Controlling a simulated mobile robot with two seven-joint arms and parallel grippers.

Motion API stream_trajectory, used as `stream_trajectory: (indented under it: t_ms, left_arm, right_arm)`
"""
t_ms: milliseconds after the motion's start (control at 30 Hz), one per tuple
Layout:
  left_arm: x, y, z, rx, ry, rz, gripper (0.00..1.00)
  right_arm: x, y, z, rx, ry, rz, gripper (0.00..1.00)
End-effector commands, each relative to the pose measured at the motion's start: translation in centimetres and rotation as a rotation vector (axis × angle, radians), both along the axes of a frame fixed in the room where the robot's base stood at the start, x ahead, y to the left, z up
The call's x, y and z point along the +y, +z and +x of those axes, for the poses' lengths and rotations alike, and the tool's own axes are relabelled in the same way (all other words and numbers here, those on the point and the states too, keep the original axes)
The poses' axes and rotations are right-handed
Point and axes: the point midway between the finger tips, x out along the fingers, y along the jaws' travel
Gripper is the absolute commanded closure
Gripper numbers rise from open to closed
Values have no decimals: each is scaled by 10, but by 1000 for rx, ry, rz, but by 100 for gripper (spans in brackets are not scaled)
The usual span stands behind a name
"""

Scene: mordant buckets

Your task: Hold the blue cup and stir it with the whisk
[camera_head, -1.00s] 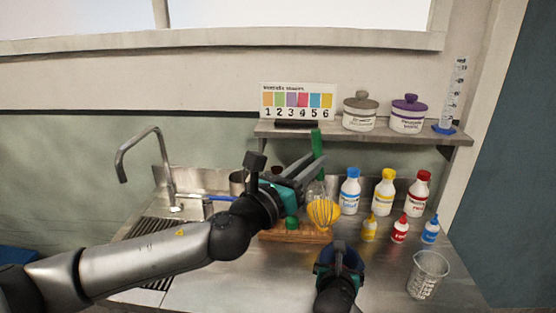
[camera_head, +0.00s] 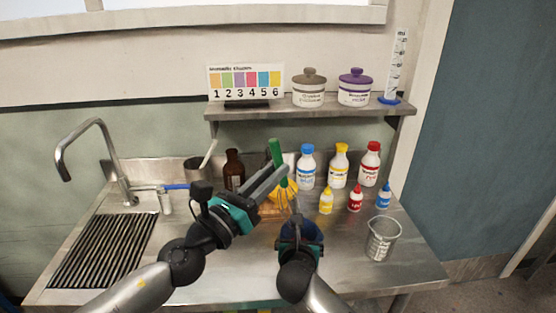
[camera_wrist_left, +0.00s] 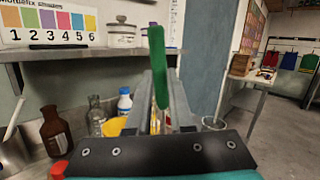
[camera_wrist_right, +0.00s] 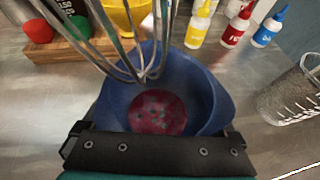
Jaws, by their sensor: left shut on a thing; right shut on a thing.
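The whisk has a green handle (camera_head: 277,150) and thin metal wires. My left gripper (camera_head: 282,175) is shut on it; the handle also shows between the fingers in the left wrist view (camera_wrist_left: 159,70). The blue cup (camera_head: 312,230) is below the whisk, shut in my right gripper (camera_head: 299,240). In the right wrist view the cup (camera_wrist_right: 205,85) has a dark red, speckled bottom or contents. The whisk wires (camera_wrist_right: 147,72) slant over the cup's mouth there, their tip over its far part. I cannot tell whether the wires touch the contents.
A wooden rack (camera_wrist_right: 68,50) with a yellow cup (camera_wrist_right: 122,18) stands just behind. Several white bottles and small dropper bottles stand behind right. A clear beaker (camera_head: 382,240) stands at right. A sink with a drain grate (camera_head: 100,250) is left. The front counter is largely clear.

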Motion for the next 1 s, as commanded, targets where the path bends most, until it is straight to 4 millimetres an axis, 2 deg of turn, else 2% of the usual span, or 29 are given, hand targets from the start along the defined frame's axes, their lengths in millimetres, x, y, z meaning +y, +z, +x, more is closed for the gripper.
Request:
stream_trajectory:
  t_ms: [100, 267, 433, 1000]
  left_arm:
    - [-8, -1, -2, -11, -12, -15, 100]
    - [-9, -10, -1, -13, -11, -15, 100]
    - [-6, -29, 0, 7, 3, -4, 100]
    - [-17, -83, 1, 3, 1, -2, 100]
  right_arm:
    - [0, 1, 0, -2, 1, 0, 75]
    - [0, 1, 0, -2, 0, 1, 75]
    - [0, 1, 0, -2, 1, 0, 75]
    - [0, 1, 0, -2, 1, 0, 75]
